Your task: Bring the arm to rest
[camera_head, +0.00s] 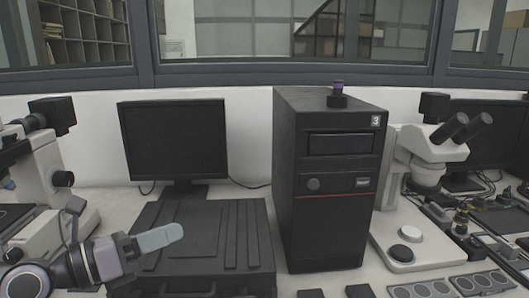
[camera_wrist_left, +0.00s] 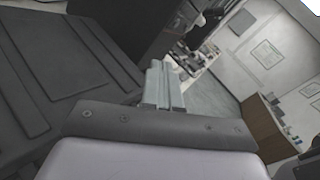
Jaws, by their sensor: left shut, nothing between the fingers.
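My left gripper (camera_head: 160,237) comes in from the lower left in the head view. Its pale fingers are together with nothing between them, and they point right, over the left part of a flat black case (camera_head: 200,240). In the left wrist view the shut fingers (camera_wrist_left: 164,86) point away from the camera, with the ribbed black case (camera_wrist_left: 60,70) to their left. I cannot tell how high the gripper is above the case. My right gripper is not in either view.
A monitor (camera_head: 174,140) stands behind the case. White microscopes stand at right (camera_head: 425,160) and left (camera_head: 50,190). Small parts crowd the far right.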

